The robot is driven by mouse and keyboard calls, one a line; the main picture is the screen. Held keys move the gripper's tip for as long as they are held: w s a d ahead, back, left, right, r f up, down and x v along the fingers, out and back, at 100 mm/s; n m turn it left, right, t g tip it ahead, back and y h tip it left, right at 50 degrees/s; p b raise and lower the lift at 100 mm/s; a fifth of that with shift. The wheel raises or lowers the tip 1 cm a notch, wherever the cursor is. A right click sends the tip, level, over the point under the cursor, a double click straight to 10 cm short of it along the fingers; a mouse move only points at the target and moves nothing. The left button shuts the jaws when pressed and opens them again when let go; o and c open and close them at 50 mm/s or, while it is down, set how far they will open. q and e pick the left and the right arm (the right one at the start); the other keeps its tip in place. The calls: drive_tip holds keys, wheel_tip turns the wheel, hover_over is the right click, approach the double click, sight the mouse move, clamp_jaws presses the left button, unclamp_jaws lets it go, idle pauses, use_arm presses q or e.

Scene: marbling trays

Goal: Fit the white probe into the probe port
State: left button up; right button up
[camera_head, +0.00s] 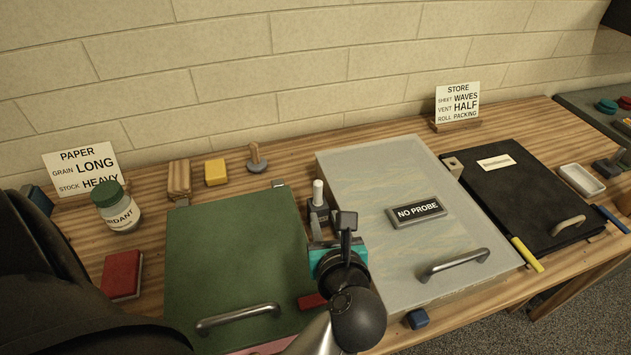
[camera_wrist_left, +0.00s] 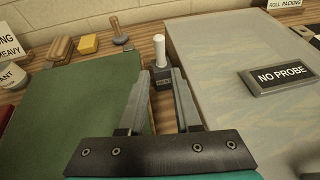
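The white probe (camera_head: 318,191) stands upright in a small dark holder (camera_head: 319,212) between the green-covered tray and the grey tray; it also shows in the left wrist view (camera_wrist_left: 161,51). My left gripper (camera_head: 331,226) is on the near side of the probe, open and empty. In the left wrist view the probe shows beyond the gap between its fingertips (camera_wrist_left: 160,79), and I see no contact. A small pale block with a dark hole (camera_head: 453,165) at the grey tray's right edge may be the probe port. A label on the grey tray reads NO PROBE (camera_head: 416,211). My right gripper is not in view.
The green lid (camera_head: 235,255) and the grey tray (camera_head: 365,180) flank the holder closely. A black tray (camera_head: 520,185) lies to the right, with a yellow-handled tool (camera_head: 527,254) at its near edge. A jar (camera_head: 117,207) and a red block (camera_head: 122,274) stand at left.

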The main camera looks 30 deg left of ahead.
sight(316, 188)
use_arm(q)
drive_tip(key=b+x, duration=0.1)
drive_tip(key=x, duration=1.3)
drive_tip(key=shift+w+a, duration=0.15)
drive_tip(key=shift+w, duration=0.05)
clamp_jaws()
